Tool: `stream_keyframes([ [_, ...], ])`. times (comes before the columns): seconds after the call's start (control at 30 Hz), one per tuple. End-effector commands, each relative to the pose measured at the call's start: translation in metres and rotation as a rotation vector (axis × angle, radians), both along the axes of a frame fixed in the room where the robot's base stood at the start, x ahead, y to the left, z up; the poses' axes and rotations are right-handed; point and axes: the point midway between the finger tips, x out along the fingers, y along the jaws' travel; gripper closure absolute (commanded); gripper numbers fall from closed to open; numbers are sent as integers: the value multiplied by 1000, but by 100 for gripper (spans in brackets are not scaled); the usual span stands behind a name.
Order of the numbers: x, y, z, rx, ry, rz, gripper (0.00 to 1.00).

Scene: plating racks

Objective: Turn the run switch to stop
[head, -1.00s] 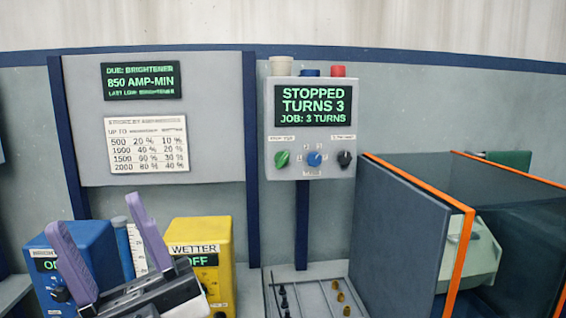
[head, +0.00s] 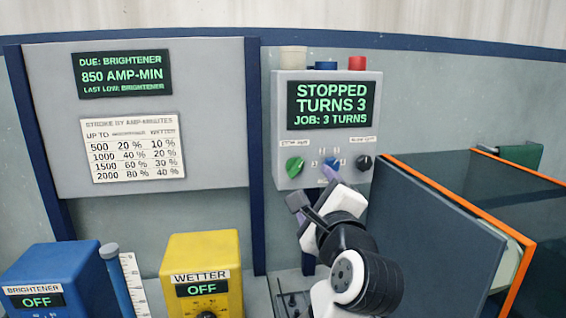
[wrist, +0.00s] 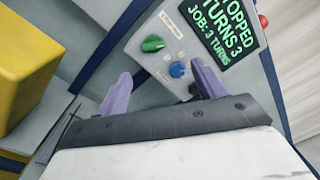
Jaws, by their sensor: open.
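The control box (head: 282,120) is grey with a screen (head: 332,104) reading STOPPED, TURNS 3, JOB: 3 TURNS. A green knob (head: 294,166) is at its lower left, under a small label I cannot read surely; it also shows in the wrist view (wrist: 153,43). A blue knob (wrist: 177,69) is in the middle and a black knob (head: 365,162) at the right. My gripper (head: 328,182) is open and empty just below the box, its purple fingers (wrist: 162,90) apart. No contact with the green knob shows.
A yellow WETTER unit (head: 180,255) and a blue BRIGHTENER unit (head: 45,265), both reading OFF, stand at lower left. A dark orange-edged tank (head: 430,240) stands close at right. Coloured caps (head: 340,66) top the box. Its front left is clear.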

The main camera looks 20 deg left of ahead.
Motion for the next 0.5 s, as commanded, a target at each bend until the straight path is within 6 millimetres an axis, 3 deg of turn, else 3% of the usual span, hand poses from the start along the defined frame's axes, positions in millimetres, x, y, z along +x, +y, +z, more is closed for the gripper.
stream_keyframes([
  [0.27,13,5,-10,47,95,26,31],
  [0.5,53,33,-8,43,93,27,31],
])
